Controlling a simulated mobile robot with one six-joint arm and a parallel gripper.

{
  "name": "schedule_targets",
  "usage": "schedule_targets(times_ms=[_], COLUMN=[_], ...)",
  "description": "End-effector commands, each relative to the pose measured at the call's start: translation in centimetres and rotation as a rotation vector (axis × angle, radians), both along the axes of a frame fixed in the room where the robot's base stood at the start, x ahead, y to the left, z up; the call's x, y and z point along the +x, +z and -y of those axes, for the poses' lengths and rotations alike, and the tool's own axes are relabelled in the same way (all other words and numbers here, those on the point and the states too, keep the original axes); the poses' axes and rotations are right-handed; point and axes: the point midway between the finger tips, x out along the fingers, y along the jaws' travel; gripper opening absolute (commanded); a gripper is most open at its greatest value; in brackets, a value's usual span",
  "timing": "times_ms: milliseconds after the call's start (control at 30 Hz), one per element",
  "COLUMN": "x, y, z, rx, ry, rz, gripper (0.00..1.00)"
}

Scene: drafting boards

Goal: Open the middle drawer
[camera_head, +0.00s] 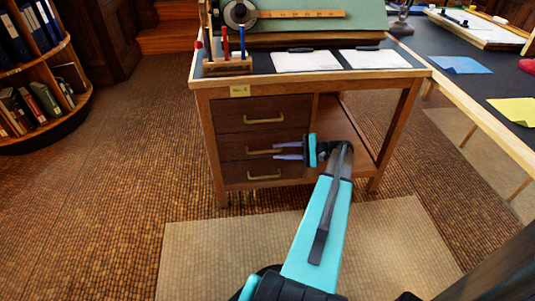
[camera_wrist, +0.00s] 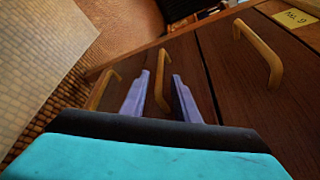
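The middle drawer (camera_head: 233,149) is the middle one of three dark wooden drawers in the desk, and it looks shut. Its brass handle shows in the wrist view (camera_wrist: 161,84) and is partly hidden in the head view by my gripper (camera_head: 277,150). My gripper is open, its two purple fingers pointing at the drawer front. In the wrist view the fingers (camera_wrist: 161,76) lie one on each side of the middle handle, with gaps showing. I cannot tell exactly how deep the handle sits between them.
The top drawer handle (camera_head: 264,121) and bottom drawer handle (camera_head: 264,177) are close above and below. A yellow label (camera_head: 240,91) sits above the drawers. An open shelf bay (camera_head: 350,130) is right of them. Floor in front is clear; a bookshelf (camera_head: 68,104) stands left.

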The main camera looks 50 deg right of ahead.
Motion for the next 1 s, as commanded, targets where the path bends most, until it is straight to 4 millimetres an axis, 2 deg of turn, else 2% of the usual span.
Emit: schedule_targets(times_ms=[200,400,833,867,1000], x=[2.6,4.3,4.9,4.9,4.9], y=[-0.9,-1.2,-1.3,-1.3,-1.3], z=[-1.7,-2.7,-3.0,-3.0,-3.0], rx=[0.001,0.0,0.0,0.0,0.0], ry=[0.001,0.001,-0.001,-0.001,-0.001], rz=[-0.001,0.0,0.0,0.0,0.0], gripper=[0.28,0.28,0.28,0.26,0.03])
